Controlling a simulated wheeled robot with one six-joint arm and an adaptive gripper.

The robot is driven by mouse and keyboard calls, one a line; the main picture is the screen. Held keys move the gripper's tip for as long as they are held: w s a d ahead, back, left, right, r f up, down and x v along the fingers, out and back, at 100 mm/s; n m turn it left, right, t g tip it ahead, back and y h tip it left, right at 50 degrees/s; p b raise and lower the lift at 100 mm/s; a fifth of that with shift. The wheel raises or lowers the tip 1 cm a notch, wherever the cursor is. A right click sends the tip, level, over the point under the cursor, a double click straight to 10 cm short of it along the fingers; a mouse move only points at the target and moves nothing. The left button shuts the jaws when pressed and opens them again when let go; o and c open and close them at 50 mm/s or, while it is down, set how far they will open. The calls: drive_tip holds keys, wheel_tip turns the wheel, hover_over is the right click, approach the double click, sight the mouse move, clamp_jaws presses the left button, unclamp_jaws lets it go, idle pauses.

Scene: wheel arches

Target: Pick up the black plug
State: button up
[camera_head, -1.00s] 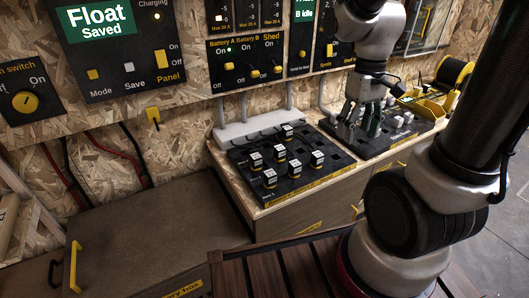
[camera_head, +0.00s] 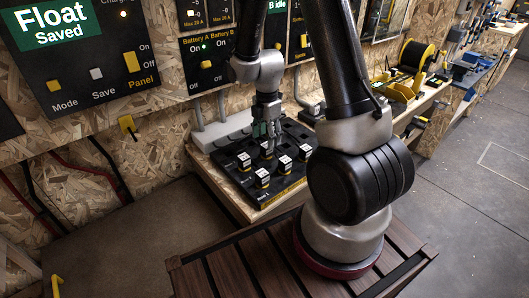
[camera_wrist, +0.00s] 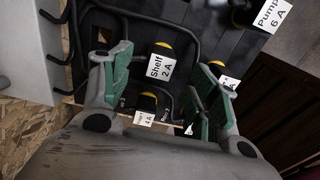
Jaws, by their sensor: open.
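Several black plugs with white labels stand on a black board (camera_head: 225,163) on the bench. In the wrist view, the plug labelled Shelf 2 A (camera_wrist: 160,62), with a yellow band, shows between my fingers. Other plugs there are one labelled Pump 6 A (camera_wrist: 262,14) at the top right and a smaller labelled one (camera_wrist: 146,107) lower down. My gripper (camera_head: 267,130) points down over the back part of the board; in the wrist view its green-padded fingers (camera_wrist: 163,66) are spread and empty. I cannot tell how far they are above the plugs.
A panel with switches and a Float Saved display (camera_head: 90,60) hangs on the wooden wall behind the board. A white strip (camera_head: 212,135) runs along the board's back. A yellow reel (camera_head: 416,57) stands on the bench to the right. Open floor (camera_head: 465,190) lies at the right.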

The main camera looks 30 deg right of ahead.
sight(267, 149)
wheel_tip(267, 149, down, 6)
drive_tip(key=shift+f, duration=0.1)
drive_tip(key=shift+s, duration=0.1)
drive_tip(key=c, duration=1.2)
